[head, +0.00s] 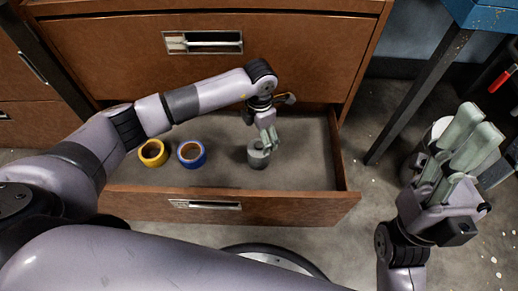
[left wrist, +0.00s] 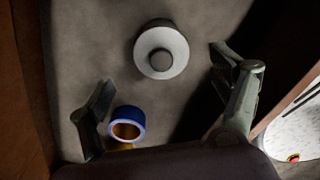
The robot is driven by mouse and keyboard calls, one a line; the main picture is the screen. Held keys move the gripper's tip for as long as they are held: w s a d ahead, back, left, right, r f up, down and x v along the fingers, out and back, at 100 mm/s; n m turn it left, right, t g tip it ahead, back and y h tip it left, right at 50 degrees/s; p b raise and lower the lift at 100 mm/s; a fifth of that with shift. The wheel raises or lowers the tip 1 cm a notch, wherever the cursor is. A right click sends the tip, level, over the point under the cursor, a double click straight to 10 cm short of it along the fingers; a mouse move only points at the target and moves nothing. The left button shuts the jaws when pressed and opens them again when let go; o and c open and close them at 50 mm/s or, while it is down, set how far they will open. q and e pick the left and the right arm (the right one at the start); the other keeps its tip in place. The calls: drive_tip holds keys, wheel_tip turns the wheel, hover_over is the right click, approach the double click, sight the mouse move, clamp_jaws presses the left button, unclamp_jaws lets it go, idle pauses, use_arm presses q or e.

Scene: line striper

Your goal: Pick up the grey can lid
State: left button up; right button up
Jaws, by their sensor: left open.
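The grey can lid (head: 257,157) is a small round grey piece in the open drawer, right of the tape rolls. In the left wrist view the lid (left wrist: 175,61) shows as a pale disc with a darker round knob in its middle. My left gripper (head: 267,141) reaches down into the drawer just above the lid and partly covers it in the head view.
A yellow tape roll (head: 153,153) and a blue tape roll (head: 192,153) lie in the left of the drawer (head: 315,178). The closed drawer above (head: 130,50) rises behind my left arm. A blue-topped table (head: 488,14) with dark legs stands right. The drawer floor right of the lid is clear.

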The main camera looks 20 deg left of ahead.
sight(259, 145)
use_arm(q)
wheel_tip(259, 145, down, 5)
drive_tip(key=b, duration=0.2)
drive_tip(key=shift+s+b, duration=0.15)
drive_tip(key=shift+b, duration=0.15)
drive_tip(key=c, duration=1.2)
drive_tip(key=shift+c, duration=0.2)
